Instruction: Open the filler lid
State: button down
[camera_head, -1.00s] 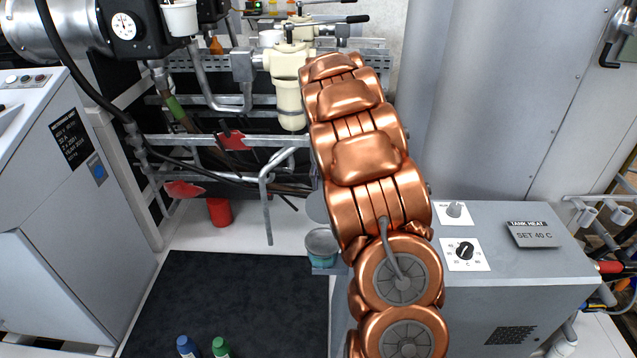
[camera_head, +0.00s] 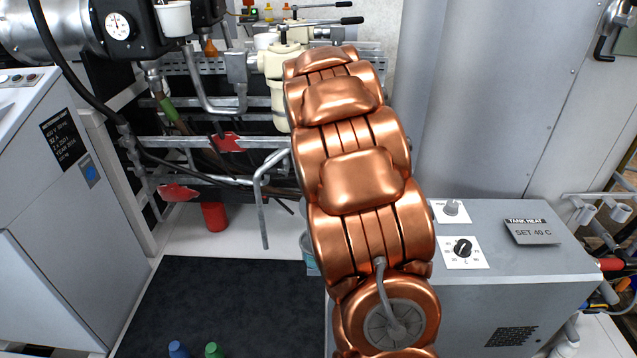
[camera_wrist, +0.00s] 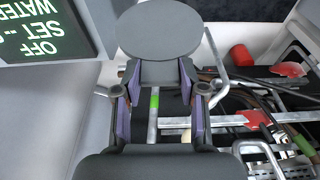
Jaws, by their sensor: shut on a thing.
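A flat dark-grey round disc, which looks like the filler lid (camera_wrist: 160,28), sits at the fingertips of my gripper (camera_wrist: 159,72) in the wrist view. The two fingers with purple pads stand on either side, and the disc's near edge lies at their tips. The exact grip point is hard to see. In the head view my copper arm hides the gripper and the lid. Only a sliver of a teal container (camera_head: 307,252) shows at the arm's left edge. I cannot tell how far the lid is tilted.
A grey tank-heat box (camera_head: 520,262) stands right of my arm. A bent grey pipe handle (camera_head: 263,200) is close on its left. A dark mat (camera_head: 225,305) lies on the floor, with blue and green bottle caps at the front. A red cup (camera_head: 214,216) stands behind it.

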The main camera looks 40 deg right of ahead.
jog(key=c, duration=0.6)
grip_release()
jog(key=shift+c, duration=0.2)
jog(key=v, duration=1.2)
jog(key=s+a+f+n+g+y+p, duration=0.1)
jog(key=s+a+n, duration=0.1)
jog(key=s+a, duration=0.6)
jog(key=s+a+f+n+g+p, duration=0.15)
jog(key=s+a, duration=0.35)
jog(key=a, duration=0.5)
jog(key=s+a+f+n, duration=0.2)
jog(key=s+a, duration=0.3)
jog(key=s, duration=0.3)
jog(key=s+a+f+n+g+p, duration=0.1)
jog(key=s+a+f+n, duration=0.1)
jog(key=s, duration=0.7)
jog(key=a+n, duration=0.1)
jog(key=a, duration=0.1)
jog(key=shift+s+a+y, duration=0.3)
jog(key=shift+a, duration=0.05)
